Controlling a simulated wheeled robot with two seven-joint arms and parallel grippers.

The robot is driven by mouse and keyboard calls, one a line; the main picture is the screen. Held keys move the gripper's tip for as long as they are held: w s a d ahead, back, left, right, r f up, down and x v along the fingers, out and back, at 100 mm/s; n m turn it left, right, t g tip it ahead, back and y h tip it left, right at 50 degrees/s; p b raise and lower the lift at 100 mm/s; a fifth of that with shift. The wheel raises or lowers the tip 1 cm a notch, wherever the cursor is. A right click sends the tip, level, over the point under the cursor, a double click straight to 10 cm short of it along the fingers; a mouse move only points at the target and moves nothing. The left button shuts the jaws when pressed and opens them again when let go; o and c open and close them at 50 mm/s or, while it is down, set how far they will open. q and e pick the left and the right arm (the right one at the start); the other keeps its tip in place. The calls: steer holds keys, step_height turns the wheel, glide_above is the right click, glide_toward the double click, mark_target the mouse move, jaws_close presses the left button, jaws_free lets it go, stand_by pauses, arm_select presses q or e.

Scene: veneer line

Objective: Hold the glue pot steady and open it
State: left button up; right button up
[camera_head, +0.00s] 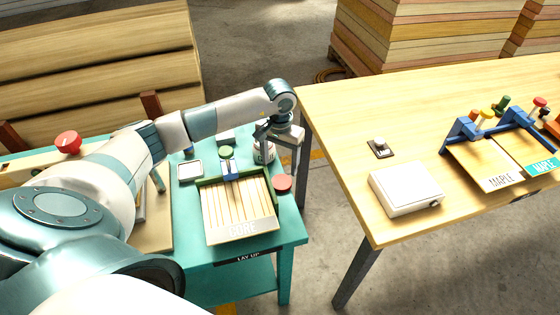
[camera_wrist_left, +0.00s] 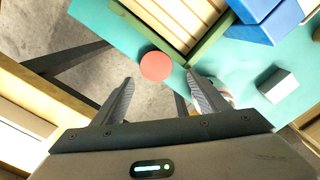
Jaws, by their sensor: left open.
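A pale glue pot (camera_head: 263,154) with a dark band stands near the right edge of the teal table, partly hidden by my left gripper. My left gripper (camera_head: 267,133) is open just above and beside it. In the left wrist view the fingers (camera_wrist_left: 163,84) are apart with nothing clearly between them. A small part of what looks like the pot (camera_wrist_left: 225,90) shows behind the right finger there. Its lid is not clearly visible. A flat red disc (camera_head: 282,183) lies at the table edge; it also shows in the left wrist view (camera_wrist_left: 156,66). My right gripper is not in view.
The teal table (camera_head: 285,225) holds a CORE tray (camera_head: 240,228) of slats with a blue block, close to the gripper. A gap of floor separates it from the wooden table (camera_head: 330,105), which bears a white box (camera_head: 405,188) and blue racks (camera_head: 452,136).

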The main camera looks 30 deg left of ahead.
arm_select(q)
step_height(320, 180, up, 13)
steer(key=b, duration=0.3)
steer(key=shift+b, duration=0.4)
stand_by(0.8)
steer(key=shift+s, duration=0.1)
